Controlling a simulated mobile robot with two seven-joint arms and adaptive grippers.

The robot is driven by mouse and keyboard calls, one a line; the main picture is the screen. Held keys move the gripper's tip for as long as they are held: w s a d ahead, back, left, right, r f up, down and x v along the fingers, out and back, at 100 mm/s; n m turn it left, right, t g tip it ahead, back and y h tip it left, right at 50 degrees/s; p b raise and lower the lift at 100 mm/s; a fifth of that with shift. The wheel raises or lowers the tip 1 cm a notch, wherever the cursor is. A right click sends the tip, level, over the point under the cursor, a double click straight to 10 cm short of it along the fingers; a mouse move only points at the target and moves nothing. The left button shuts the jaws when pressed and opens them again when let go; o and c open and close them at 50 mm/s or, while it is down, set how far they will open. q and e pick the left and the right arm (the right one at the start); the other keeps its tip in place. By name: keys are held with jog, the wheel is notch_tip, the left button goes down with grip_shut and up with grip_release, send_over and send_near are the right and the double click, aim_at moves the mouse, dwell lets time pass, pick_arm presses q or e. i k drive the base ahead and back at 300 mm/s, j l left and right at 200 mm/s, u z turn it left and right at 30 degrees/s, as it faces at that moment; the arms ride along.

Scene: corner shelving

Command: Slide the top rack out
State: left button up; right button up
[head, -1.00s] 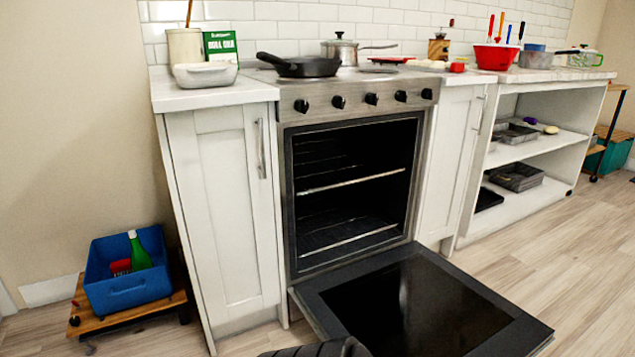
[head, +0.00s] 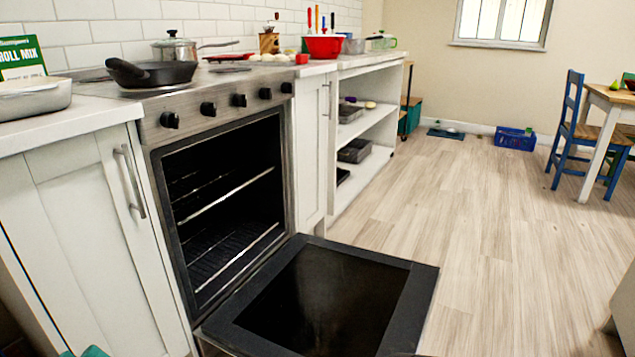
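The oven (head: 150,130) stands at left centre in the head view with its door (head: 325,300) folded down flat toward the floor. Inside the dark cavity, the top rack (head: 226,195) shows as a thin bright front bar across the middle. The lower rack (head: 236,258) shows as a second bar with dark wires behind it. Both racks sit inside the oven, behind the opening. Neither of my grippers is in view.
White cabinets (head: 85,215) flank the oven. A black pan (head: 152,73) and a pot (head: 175,50) stand on the stove top. Open shelving (head: 365,120) is beyond. The wooden floor (head: 500,220) to the right is clear up to a blue chair (head: 575,135) and table.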

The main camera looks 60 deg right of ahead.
aim_at(221, 198)
jog(key=i+z, duration=0.1)
jog(key=z, duration=0.3)
jog(key=i+z, duration=0.15)
jog(key=z, duration=0.25)
jog(key=i+j+z, duration=0.1)
jog(key=z, duration=0.3)
jog(key=i+z, duration=0.1)
jog(key=z, duration=0.3)
jog(key=j+z, duration=0.2)
jog(key=z, duration=0.2)
jog(key=i+j+z, duration=0.2)
jog(key=z, duration=0.2)
jog(key=i+j+z, duration=0.2)
jog(key=z, duration=0.2)
jog(key=i+j+z, duration=0.15)
jog(key=j+z, duration=0.25)
jog(key=l, duration=0.1)
